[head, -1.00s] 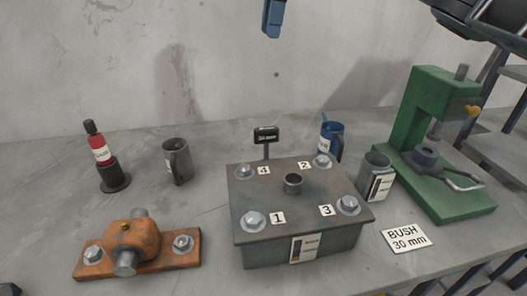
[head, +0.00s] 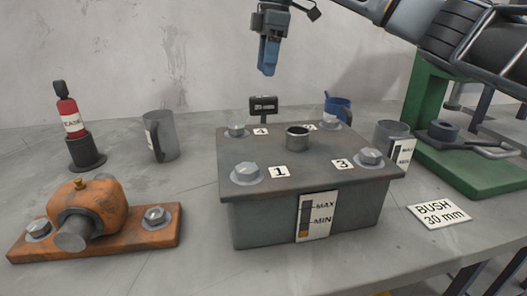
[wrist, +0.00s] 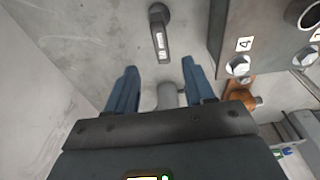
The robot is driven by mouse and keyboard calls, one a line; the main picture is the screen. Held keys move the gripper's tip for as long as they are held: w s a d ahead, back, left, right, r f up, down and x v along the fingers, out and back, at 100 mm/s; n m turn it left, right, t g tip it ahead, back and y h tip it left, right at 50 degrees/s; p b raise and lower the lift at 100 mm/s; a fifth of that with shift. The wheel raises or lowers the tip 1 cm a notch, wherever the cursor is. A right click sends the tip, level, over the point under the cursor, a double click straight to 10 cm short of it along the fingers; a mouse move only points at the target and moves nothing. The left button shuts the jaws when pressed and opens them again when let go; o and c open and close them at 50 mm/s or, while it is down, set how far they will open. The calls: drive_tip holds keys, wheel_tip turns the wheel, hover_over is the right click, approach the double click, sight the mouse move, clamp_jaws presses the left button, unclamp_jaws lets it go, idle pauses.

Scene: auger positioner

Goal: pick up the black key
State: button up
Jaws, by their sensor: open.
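The black key (head: 263,105) stands behind the grey box, its small dark head bearing a white-lettered label on top of a thin stem. Its foot is hidden by the box in the head view. In the wrist view the black key (wrist: 160,36) shows ahead of the fingertips, roughly centred between them. My gripper (head: 267,70) hangs above the key in the head view, apart from it. In the wrist view my gripper (wrist: 158,66) has its two blue fingers spread, with nothing held.
The grey box (head: 290,212) with numbered bolts and a central tube stands in front of the key. A grey mug (head: 164,138) and a red bottle (head: 70,120) are left. An orange bearing (head: 95,215) lies front left. A blue mug (head: 337,110) and green press (head: 428,105) are right.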

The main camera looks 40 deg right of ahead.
sight(264, 97)
wheel_tip(264, 97, down, 3)
drive_tip(key=shift+r+b, duration=0.15)
drive_tip(key=shift+b, duration=0.5)
drive_tip(key=f, duration=0.5)
drive_tip(key=f+b, duration=0.1)
drive_tip(key=f, duration=0.1)
drive_tip(key=shift+w+a+f, duration=0.1)
drive_tip(key=shift+a+f, duration=0.1)
drive_tip(key=shift+a, duration=0.2)
clamp_jaws()
